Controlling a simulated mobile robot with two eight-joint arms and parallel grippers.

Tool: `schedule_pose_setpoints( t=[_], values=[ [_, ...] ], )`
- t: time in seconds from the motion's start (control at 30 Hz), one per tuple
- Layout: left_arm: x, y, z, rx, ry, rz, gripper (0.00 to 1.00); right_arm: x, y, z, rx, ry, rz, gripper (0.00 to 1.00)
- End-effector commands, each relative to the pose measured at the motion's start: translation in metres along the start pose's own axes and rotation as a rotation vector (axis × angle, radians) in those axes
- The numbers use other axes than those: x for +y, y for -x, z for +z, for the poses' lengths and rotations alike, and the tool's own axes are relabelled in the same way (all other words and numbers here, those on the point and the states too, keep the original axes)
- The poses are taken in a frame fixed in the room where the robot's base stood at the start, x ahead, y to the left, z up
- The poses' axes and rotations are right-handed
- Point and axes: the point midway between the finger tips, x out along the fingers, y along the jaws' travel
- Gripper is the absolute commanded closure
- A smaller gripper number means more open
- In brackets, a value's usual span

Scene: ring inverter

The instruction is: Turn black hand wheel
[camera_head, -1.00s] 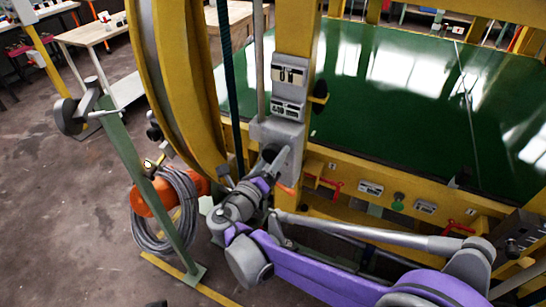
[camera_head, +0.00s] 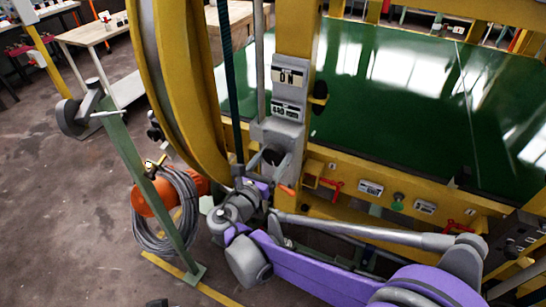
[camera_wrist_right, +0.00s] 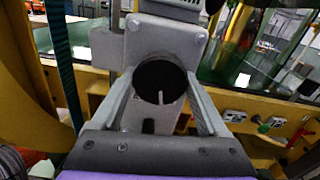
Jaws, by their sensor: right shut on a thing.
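The black hand wheel appears as a dark round face (camera_wrist_right: 157,80) with a small grey pin in a grey round housing in the right wrist view. In the head view it is a small dark spot (camera_head: 271,154) below the grey switch box, partly hidden by my gripper. My right gripper (camera_wrist_right: 160,88) has one grey finger on each side of this round part and is shut on it. In the head view this gripper (camera_head: 274,164) reaches up to the box from below. My left gripper is not in view.
A large yellow wheel rim (camera_head: 182,90) stands close on the left. A yellow rail (camera_head: 345,170) with small controls runs right, before a green panel (camera_head: 400,90).

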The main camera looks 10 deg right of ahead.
Motion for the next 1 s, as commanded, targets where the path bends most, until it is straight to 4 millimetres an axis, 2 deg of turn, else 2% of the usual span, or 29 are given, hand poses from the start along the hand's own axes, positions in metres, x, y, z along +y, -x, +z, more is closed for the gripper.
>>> schedule_pose_setpoints(
  t=[1.0],
  values=[
    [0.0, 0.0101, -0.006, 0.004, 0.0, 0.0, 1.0, 0.0024, 0.0002, 0.0016, 0.0, -0.964, 0.0, 0.79]
  ],
)
